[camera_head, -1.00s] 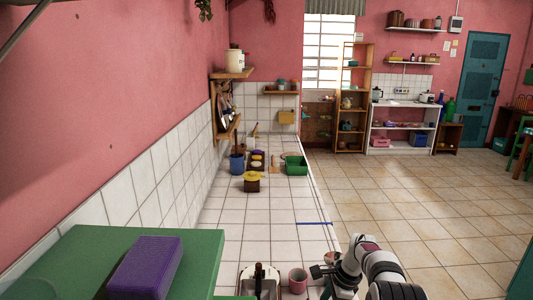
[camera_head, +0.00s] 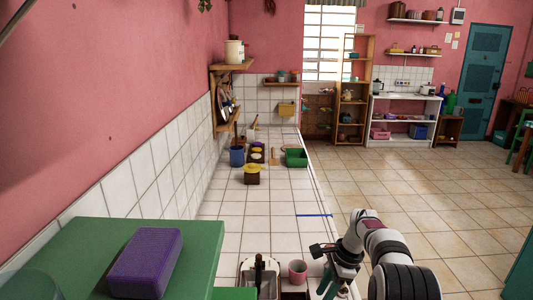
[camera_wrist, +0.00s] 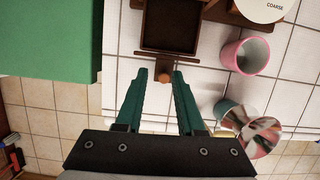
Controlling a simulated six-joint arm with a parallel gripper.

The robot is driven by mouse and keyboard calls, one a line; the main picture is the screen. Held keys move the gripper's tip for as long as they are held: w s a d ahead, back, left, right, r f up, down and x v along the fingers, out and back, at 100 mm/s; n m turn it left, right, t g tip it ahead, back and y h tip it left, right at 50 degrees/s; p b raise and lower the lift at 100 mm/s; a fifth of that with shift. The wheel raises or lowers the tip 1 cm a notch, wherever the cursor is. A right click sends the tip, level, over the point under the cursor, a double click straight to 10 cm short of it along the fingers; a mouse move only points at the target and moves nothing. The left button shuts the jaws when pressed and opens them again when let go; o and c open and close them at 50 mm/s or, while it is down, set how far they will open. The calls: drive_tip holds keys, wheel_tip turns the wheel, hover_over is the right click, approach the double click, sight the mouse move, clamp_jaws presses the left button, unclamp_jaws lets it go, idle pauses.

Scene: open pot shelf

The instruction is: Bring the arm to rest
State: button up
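My gripper (camera_wrist: 161,74) has two teal fingers that stand apart with nothing held between them. In the head view my gripper (camera_head: 327,278) is at the lower right, by the counter's right edge and right of a pink mug (camera_head: 298,271). The mug also shows in the wrist view (camera_wrist: 232,54), right of the fingers and apart from them.
A green surface (camera_head: 60,250) with a purple block (camera_head: 146,262) fills the lower left. Pots and a green bin (camera_head: 296,157) stand farther back. Mid-counter is mostly clear; open floor lies to the right.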

drive_tip(key=s+a+r+n, duration=0.3)
drive_tip(key=s+r, duration=0.3)
drive_tip(key=s, duration=0.2)
drive_tip(key=s+a+r+n, duration=0.3)
drive_tip(key=s+r, duration=0.4)
drive_tip(key=s, duration=0.1)
drive_tip(key=s+a+f+n, duration=0.1)
drive_tip(key=s+n, duration=0.2)
drive_tip(key=s, duration=0.8)
drive_tip(key=s+a+f+n+h, duration=0.1)
drive_tip(key=s+n, duration=0.2)
drive_tip(key=s, duration=0.7)
drive_tip(key=shift+s+f+h, duration=0.25)
drive_tip(key=shift+s+h, duration=0.05)
drive_tip(key=shift+s, duration=0.1)
